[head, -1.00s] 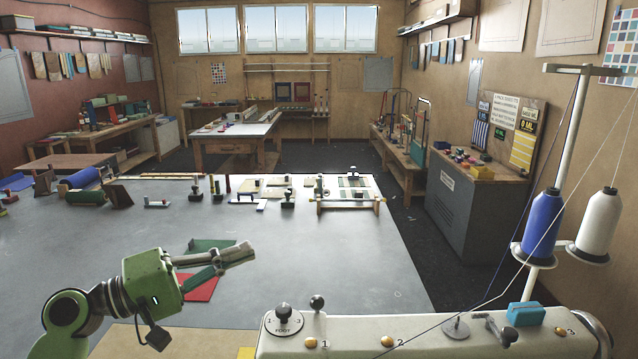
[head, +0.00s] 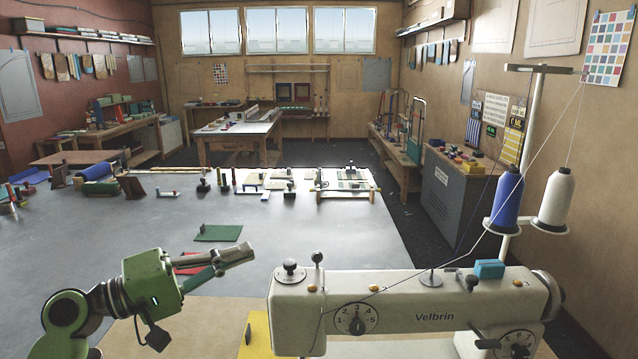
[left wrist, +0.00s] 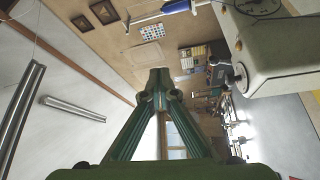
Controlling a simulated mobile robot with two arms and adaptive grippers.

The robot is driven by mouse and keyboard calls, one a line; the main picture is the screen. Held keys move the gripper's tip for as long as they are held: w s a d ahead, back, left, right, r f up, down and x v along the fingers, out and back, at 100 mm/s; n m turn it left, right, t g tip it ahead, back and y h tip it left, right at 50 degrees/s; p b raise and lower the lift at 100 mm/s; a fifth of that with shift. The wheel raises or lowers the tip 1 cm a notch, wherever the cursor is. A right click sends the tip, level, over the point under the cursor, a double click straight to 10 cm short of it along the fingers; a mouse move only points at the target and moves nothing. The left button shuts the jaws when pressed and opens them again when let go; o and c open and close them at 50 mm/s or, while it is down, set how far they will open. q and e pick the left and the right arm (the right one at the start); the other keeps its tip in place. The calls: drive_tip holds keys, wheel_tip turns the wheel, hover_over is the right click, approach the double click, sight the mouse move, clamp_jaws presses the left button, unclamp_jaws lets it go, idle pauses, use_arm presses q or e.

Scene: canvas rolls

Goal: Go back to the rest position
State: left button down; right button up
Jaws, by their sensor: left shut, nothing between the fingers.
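My left gripper (head: 238,252) is green and grey. It reaches in from the lower left in the head view, above the near part of the grey work table (head: 310,225). Its fingers are shut together with nothing between them. In the left wrist view the two fingers meet at their tips (left wrist: 157,88), and they point out into the room with nothing held. My right gripper is not in view.
A cream sewing machine (head: 400,308) with a blue thread cone (head: 507,196) and a white one (head: 556,198) stands close at front right. A green sheet (head: 218,233) and a partly hidden red sheet (head: 188,266) lie near my gripper. Blue rolls (head: 100,188) lie far left.

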use_arm(q)
drive_tip(key=s+d+f+m+g+y, duration=0.15)
drive_tip(key=s+f+y, duration=0.3)
drive_tip(key=f, duration=0.95)
drive_tip(key=s+d+f+m+g+y, duration=0.1)
drive_tip(key=s+d+f+m+y, duration=0.15)
drive_tip(key=s+f, duration=0.75)
drive_tip(key=s+a+f+m+g+y, duration=0.1)
drive_tip(key=s+a+f+g+y, duration=0.1)
drive_tip(key=s+a+f+y, duration=0.45)
drive_tip(key=s+a+f+m+g+y, duration=0.1)
drive_tip(key=s+a+f+g+y, duration=0.2)
drive_tip(key=s+f, duration=0.65)
wheel_tip(320, 180, down, 33)
drive_tip(key=s+a+b, duration=0.1)
drive_tip(key=s+b, duration=0.2)
drive_tip(key=b, duration=0.3)
drive_tip(key=s+a+f+g+b, duration=0.1)
drive_tip(key=s+a+f+b, duration=0.2)
drive_tip(key=s+f, duration=1.3)
wheel_tip(320, 180, down, 4)
drive_tip(key=shift+a+r+b, duration=0.1)
drive_tip(key=shift+a+b, duration=0.05)
drive_tip(key=shift+b, duration=0.35)
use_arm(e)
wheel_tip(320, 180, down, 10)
use_arm(q)
drive_tip(key=shift+s, duration=0.1)
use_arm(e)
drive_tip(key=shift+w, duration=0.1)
